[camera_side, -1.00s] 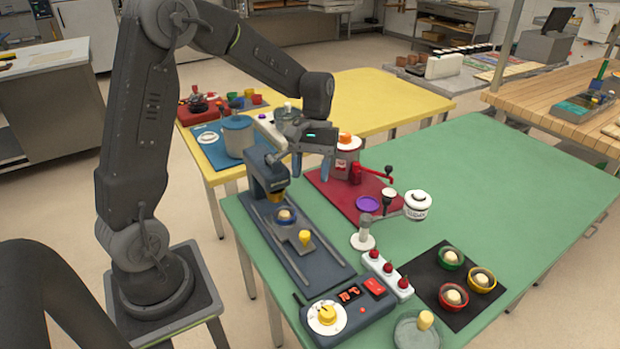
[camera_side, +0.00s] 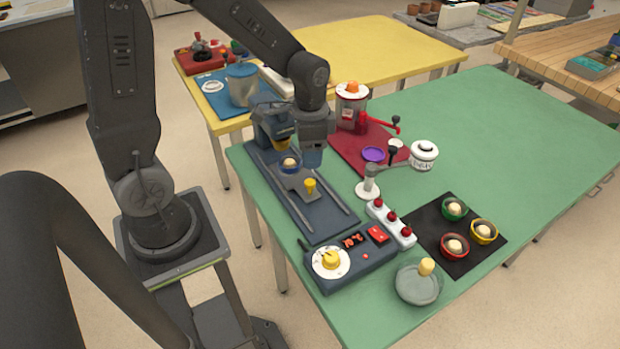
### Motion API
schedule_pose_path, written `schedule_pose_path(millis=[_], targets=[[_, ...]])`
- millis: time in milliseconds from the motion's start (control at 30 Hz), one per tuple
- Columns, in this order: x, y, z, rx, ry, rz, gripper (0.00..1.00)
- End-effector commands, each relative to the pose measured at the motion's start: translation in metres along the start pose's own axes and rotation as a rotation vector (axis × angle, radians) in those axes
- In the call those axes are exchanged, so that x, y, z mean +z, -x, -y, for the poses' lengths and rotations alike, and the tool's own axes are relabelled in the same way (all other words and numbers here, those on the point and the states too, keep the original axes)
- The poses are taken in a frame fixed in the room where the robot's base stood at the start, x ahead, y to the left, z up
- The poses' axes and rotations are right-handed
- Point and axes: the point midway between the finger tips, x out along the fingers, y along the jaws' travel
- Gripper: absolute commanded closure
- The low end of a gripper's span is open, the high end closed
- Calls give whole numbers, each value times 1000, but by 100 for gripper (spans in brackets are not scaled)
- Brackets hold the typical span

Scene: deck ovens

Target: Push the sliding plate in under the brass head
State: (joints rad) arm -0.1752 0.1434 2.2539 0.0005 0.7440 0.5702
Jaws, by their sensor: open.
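The sliding plate (camera_side: 295,183) is a grey slab with an upright yellow knob (camera_side: 310,186) at its near end. It lies between two rails on the dark base (camera_side: 318,218). A blue bowl (camera_side: 289,164) with a pale ball sits at the plate's far end. The brass head (camera_side: 282,144) hangs from the dark press (camera_side: 268,122), just beyond the bowl in the picture. My gripper (camera_side: 313,158) is open and empty, pointing down. Its bluish fingers overlap each other in this view, above the knob in the picture. I cannot tell how near they are to it.
A red mat (camera_side: 345,153) with a juicer-like machine (camera_side: 351,105) lies right of the gripper. A stand with a white drum (camera_side: 424,155), a row of red buttons (camera_side: 391,222) and a dial panel (camera_side: 345,262) stand nearer. The right of the green table (camera_side: 500,130) is clear.

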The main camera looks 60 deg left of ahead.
Motion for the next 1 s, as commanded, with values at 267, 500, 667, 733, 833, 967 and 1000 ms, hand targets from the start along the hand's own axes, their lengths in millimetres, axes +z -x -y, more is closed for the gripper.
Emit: schedule_pose_path(millis=[267,500,667,733,833,967,1000], targets=[[1,-57,0,4,2,5,47],[0,-82,0,1,3,2,47],[0,-86,0,1,3,1,47],[0,-86,0,0,3,0,47],[0,-86,0,0,3,0,47],[0,-86,0,0,3,0,56],[0,-86,0,0,3,0,60]])
